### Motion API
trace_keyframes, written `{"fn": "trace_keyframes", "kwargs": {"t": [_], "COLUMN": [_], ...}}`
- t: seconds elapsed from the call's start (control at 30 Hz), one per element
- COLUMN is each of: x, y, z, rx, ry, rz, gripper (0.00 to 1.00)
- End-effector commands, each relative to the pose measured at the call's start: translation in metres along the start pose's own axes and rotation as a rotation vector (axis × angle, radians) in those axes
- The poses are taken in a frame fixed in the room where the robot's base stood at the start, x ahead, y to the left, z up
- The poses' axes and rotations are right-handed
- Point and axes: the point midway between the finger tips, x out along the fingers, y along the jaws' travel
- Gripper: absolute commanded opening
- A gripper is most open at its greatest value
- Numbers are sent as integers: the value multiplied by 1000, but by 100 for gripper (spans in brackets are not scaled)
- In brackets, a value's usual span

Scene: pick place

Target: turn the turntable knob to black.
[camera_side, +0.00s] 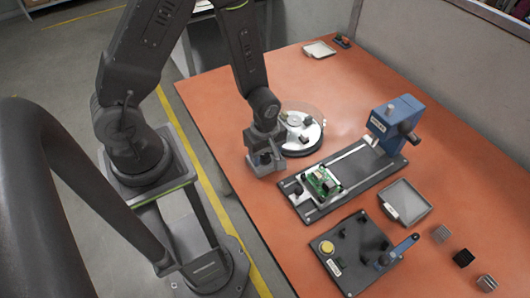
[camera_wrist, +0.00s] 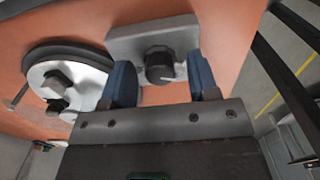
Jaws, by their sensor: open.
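The turntable (camera_side: 314,142) is a round dark base with a pale disc, beside my gripper in the side view; its silver disc (camera_wrist: 88,80) shows at left in the wrist view. The dark round knob (camera_wrist: 159,66) sits on a grey block (camera_wrist: 125,42) beside the turntable. My gripper (camera_wrist: 161,84) is open, one blue finger on each side of the knob, with a gap on both sides. In the side view my gripper (camera_side: 264,160) is low over the block and mostly hides the knob. I cannot read the knob's setting.
A dark fixture plate (camera_side: 345,183) with a green circuit board (camera_side: 322,183) and a blue press (camera_side: 394,122) lies right of my gripper. Nearer are a grey tray (camera_side: 407,202), a plate with a yellow button (camera_side: 327,247) and small finned blocks (camera_side: 462,258). Dark hex parts (camera_wrist: 57,80) stand on the disc.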

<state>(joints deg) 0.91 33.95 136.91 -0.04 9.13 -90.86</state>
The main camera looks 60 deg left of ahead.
Motion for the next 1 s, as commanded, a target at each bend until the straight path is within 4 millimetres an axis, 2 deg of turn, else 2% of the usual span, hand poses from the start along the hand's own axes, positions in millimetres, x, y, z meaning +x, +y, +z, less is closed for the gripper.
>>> {"fn": "trace_keyframes", "kwargs": {"t": [0.27,0.8,1.0], "x": [2,1,1], "y": [0,0,0], "z": [0,0,0], "rx": [0,0,13], "ry": [0,0,0], "rz": [1,0,0], "gripper": [55,5,5]}}
